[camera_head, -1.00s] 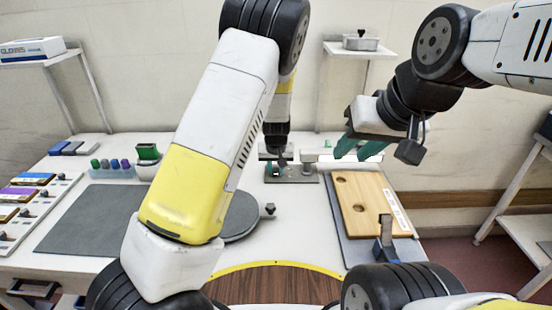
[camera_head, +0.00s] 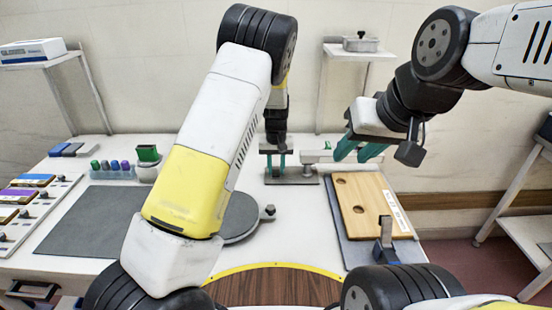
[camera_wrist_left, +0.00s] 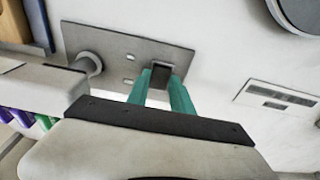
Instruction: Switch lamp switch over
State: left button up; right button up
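The lamp's grey base plate (camera_head: 305,178) stands at the back middle of the table. It also shows in the left wrist view (camera_wrist_left: 112,50). A small dark block on it, seemingly the lamp switch (camera_wrist_left: 162,74), shows there. My left gripper (camera_head: 276,174) points down over the plate, its teal fingers apart. In the left wrist view its fingertips (camera_wrist_left: 161,86) sit at either side of the block; whether they touch it I cannot tell. In the head view the fingers hide the switch. My right gripper (camera_head: 352,156) is open and empty, above the table's back right.
The lamp's pale arm (camera_head: 320,157) reaches right from its post, close to my right gripper. A wooden board (camera_head: 372,207) lies at the right. A round grey disc (camera_head: 240,222) and a dark mat (camera_head: 85,220) lie left. Colored pieces stand in a holder (camera_head: 112,172) at the back left.

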aim_at(276, 175)
pick_arm(q)
jog(key=shift+o, duration=1.4)
jog(key=shift+r, duration=0.1)
notch_tip(276, 175, up, 8)
jog(key=s, duration=0.1)
jog(key=shift+f, duration=0.25)
jog(key=s+a+r+t+h, duration=0.1)
jog(key=s+a+r, duration=0.4)
jog(key=s+r, duration=0.25)
jog(key=s+a+r+h, duration=0.2)
jog(key=s+a+r, duration=0.3)
jog(key=r, duration=0.4)
jog(key=s+a+r+t, duration=0.1)
jog(key=s+a+r, duration=0.1)
jog(key=s, duration=0.7)
jog(key=s+a+r+t, duration=0.1)
jog(key=s+a+t, duration=0.1)
jog(key=s, duration=0.8)
jog(key=shift+s+r+m+t+y, duration=0.3)
jog(key=shift+r+y, duration=0.05)
jog(key=shift+y, duration=0.05)
